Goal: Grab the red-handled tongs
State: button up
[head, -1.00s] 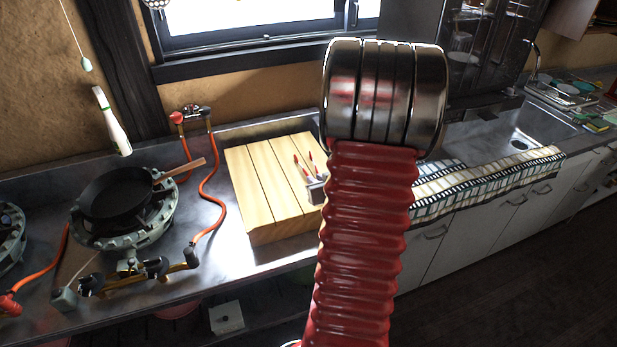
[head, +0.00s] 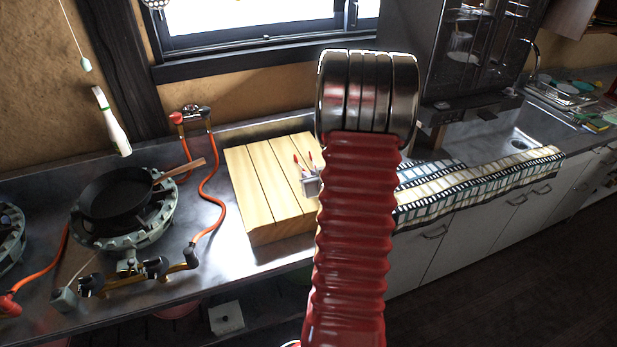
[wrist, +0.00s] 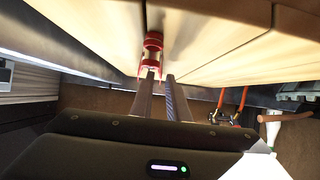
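My gripper (head: 304,161) is over the wooden board (head: 262,180) in the head view, its two red-tipped fingers standing apart and pointing toward the wall. In the wrist view my gripper (wrist: 161,77) shows as two dark fingers with a gap between them. A shiny red, banded thing (wrist: 153,45) shows at the end of the left finger, against the board. I cannot tell whether it is the handle of the tongs or part of the finger. No full shape of tongs is clear in either view. My red ribbed arm hides the board's right side in the head view.
A black pan (head: 118,198) sits on a gas burner at left, with an orange hose (head: 208,190) running toward the board. A checked cloth (head: 470,183) lies along the counter at right. A green-and-white bottle (head: 112,122) is near the wall.

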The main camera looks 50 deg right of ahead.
jog(key=shift+x, duration=1.05)
jog(key=shift+c, duration=0.5)
grip_shut()
jog(key=shift+d, duration=0.1)
notch_tip(320, 180, up, 10)
dwell(0.7)
